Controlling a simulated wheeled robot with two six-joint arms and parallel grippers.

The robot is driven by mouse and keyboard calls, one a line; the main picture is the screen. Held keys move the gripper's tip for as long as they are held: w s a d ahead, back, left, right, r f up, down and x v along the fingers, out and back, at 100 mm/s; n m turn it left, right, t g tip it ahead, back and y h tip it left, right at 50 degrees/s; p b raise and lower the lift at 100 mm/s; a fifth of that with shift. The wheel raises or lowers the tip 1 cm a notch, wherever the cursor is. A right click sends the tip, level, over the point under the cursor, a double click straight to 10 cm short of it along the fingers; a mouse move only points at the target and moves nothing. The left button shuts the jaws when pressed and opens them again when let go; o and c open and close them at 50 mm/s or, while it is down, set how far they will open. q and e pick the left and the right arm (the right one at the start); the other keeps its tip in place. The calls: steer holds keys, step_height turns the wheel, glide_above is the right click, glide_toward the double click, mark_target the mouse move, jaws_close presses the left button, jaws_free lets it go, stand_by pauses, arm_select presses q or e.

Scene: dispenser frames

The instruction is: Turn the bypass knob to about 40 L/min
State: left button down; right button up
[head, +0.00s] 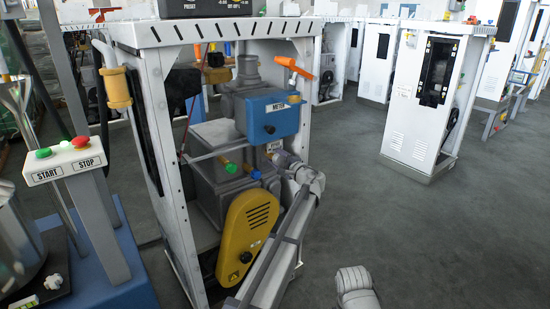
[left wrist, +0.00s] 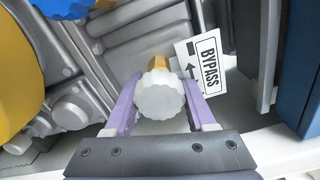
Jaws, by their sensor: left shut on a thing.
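The bypass knob (left wrist: 163,97) is a pale grey, scalloped knob on a brass stem, in the middle of the left wrist view. My left gripper (left wrist: 163,84) is shut on it, with one purple finger on each side. A white BYPASS label (left wrist: 208,66) with a black arrow and a black square is right behind the knob. In the head view my left gripper (head: 284,160) reaches into the open dispenser frame (head: 165,150), below the blue meter box (head: 268,117). The knob is hard to make out there. No flow reading in L/min is legible. My right gripper is not in view.
A yellow belt cover (head: 247,238) is beside my left arm, low in the frame. Green and blue fittings are left of the gripper. A START/STOP box (head: 66,160) stands at the left. Open grey floor (head: 400,230) lies to the right, with white cabinets (head: 432,95) behind.

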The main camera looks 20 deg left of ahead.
mark_target(281, 161)
arm_select(q)
steer(key=shift+c, duration=1.1)
jaws_free()
steer(key=v, duration=0.8)
